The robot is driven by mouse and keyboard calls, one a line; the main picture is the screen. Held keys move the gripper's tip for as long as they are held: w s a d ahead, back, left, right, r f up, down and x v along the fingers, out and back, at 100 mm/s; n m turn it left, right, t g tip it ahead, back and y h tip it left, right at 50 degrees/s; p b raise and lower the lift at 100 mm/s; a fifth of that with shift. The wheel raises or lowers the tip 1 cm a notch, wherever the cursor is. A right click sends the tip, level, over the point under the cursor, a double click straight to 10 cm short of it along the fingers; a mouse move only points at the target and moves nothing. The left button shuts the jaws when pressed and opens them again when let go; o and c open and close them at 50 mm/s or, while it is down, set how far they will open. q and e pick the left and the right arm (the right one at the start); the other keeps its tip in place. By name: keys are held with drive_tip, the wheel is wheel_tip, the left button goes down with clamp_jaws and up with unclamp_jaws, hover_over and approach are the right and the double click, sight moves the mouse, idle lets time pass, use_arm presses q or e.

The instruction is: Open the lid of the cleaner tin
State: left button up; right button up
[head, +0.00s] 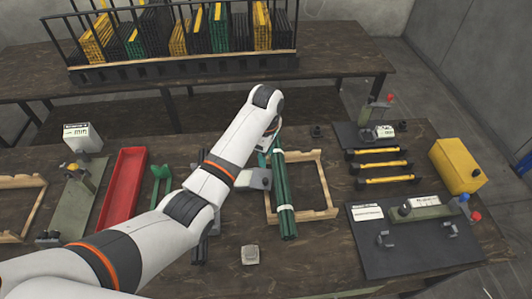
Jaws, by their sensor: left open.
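No label that I can read marks the cleaner tin. A small pale grey box (257,179) with a dark spot on its side sits beside the bundle of green rods, under my left forearm's far end. A smaller grey block (250,254) lies on the front of the table, and a yellow box (458,165) stands at the right edge. My left arm reaches across from the lower left and bends down at the wrist. My left gripper (268,150) is open above the grey box, and its fingertips are largely hidden. Whether it touches anything is unclear. My right gripper is not in view.
Green rods (284,200) with a white band lie over a wooden frame (325,192). A red tray (123,188) and presses (75,195) stand left. Yellow-black bars (382,165) and a dark press plate (415,250) are right. A rack (180,68) stands behind.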

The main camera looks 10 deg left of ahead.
use_arm(q)
drive_tip(key=shift+c, duration=1.1)
drive_tip(key=shift+n+t+h, duration=0.5)
drive_tip(key=shift+n+h, duration=0.1)
drive_tip(key=shift+h, duration=0.2)
drive_tip(key=a+f+b, duration=0.2)
drive_tip(key=w+a+f+b, duration=0.1)
drive_tip(key=a+f+b, duration=0.1)
drive_tip(key=b, duration=0.1)
drive_tip(key=shift+w+a+f, duration=0.1)
drive_tip(key=shift+w+a, duration=0.1)
drive_tip(key=shift+a, duration=0.05)
clamp_jaws()
drive_tip(key=n+t+h+b, duration=0.2)
drive_tip(key=n+h+b, duration=0.4)
drive_tip(key=b, duration=0.9)
approach(262, 183)
drive_tip(key=f, duration=0.1)
drive_tip(key=a+f+m+h, duration=0.1)
drive_tip(key=f, duration=0.1)
drive_tip(key=shift+s+f, duration=0.15)
drive_tip(key=shift+s, duration=0.1)
drive_tip(key=d, duration=0.1)
drive_tip(key=w+d, duration=0.1)
drive_tip(key=d, duration=0.1)
drive_tip(key=shift+d+f, duration=0.2)
drive_tip(key=shift+f, duration=0.05)
drive_tip(key=shift+w+d, duration=0.15)
drive_tip(key=shift+d, duration=0.35)
